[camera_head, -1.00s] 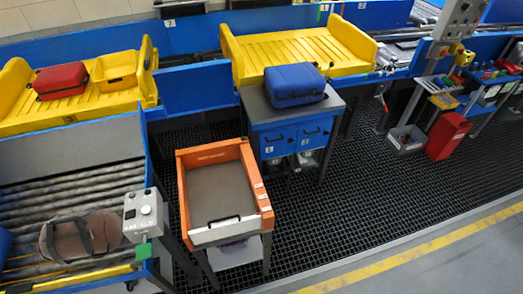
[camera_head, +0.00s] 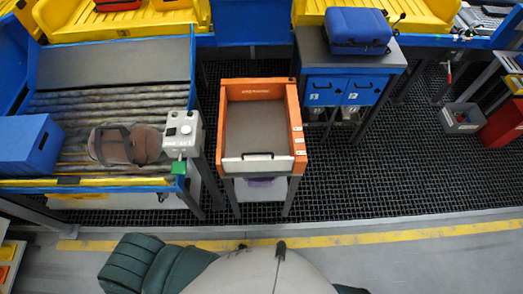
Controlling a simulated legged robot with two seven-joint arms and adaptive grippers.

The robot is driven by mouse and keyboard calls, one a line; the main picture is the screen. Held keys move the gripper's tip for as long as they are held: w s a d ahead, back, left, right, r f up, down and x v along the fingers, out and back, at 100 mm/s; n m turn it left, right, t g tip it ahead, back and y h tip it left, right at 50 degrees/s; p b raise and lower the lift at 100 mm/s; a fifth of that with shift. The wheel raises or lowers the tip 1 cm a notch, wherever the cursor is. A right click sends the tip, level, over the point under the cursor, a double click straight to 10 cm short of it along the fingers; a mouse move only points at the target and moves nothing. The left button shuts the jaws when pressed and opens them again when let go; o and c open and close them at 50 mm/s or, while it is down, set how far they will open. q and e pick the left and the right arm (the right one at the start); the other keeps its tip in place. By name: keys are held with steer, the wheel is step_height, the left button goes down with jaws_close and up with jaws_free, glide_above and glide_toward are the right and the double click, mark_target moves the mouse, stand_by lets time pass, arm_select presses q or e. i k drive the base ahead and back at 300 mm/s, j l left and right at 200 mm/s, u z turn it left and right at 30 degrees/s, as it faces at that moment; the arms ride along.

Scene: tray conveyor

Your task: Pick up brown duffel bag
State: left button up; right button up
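The brown duffel bag (camera_head: 146,143) lies on the grey rollers of the conveyor (camera_head: 75,102) at the left of the head view. A dark strap loops over its left part. Its right end is close to the grey control box, which may hide a little of it. Neither gripper shows in the view. Only parts of my own body show at the bottom edge, apart from the bag.
A blue box (camera_head: 30,146) sits left of the bag. A grey control box (camera_head: 181,132) stands at the conveyor's front right corner. An orange-framed tray stand (camera_head: 292,103) and a blue cabinet (camera_head: 372,88) with a blue suitcase (camera_head: 357,27) stand further right. Grey floor lies in front.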

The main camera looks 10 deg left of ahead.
mark_target(135, 143)
steer(key=u, duration=1.95)
steer(key=i+j+z, duration=0.1)
steer(key=z, duration=0.3)
steer(key=i+j+z, duration=0.2)
steer(key=z, duration=0.25)
steer(key=i+j+z, duration=0.1)
steer(key=j+z, duration=0.15)
steer(key=z, duration=0.15)
